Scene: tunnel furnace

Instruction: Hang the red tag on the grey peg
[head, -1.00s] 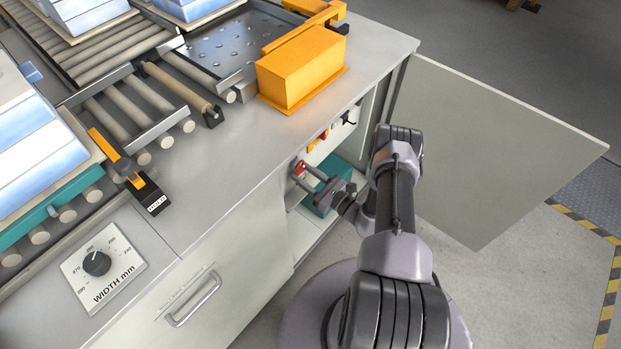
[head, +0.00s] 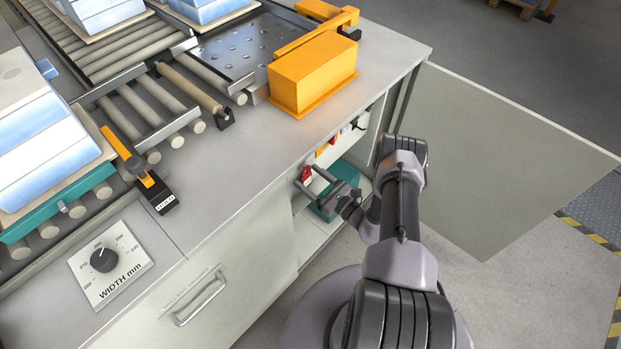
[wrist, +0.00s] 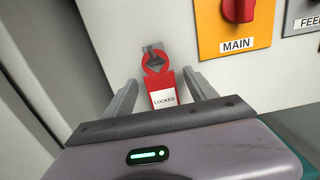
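The red tag (wrist: 163,95), with a ring at its top and a white "LOCKED" label, is upright against the pale panel in the wrist view. Its ring is around the grey peg (wrist: 152,48), whose end shows above and inside the ring. My gripper (wrist: 165,82) is open, with one finger on each side of the tag and a gap to each. The label's lower end is hidden behind my gripper body. In the head view the red tag (head: 306,174) is small, between the fingers of my gripper (head: 308,180) inside the open cabinet.
An orange plate with a red "MAIN" switch (wrist: 238,10) is right of the tag, with another switch plate beyond. A teal box (head: 322,208) sits low in the cabinet. The cabinet door (head: 500,150) stands open at right. The worktop edge is above my gripper.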

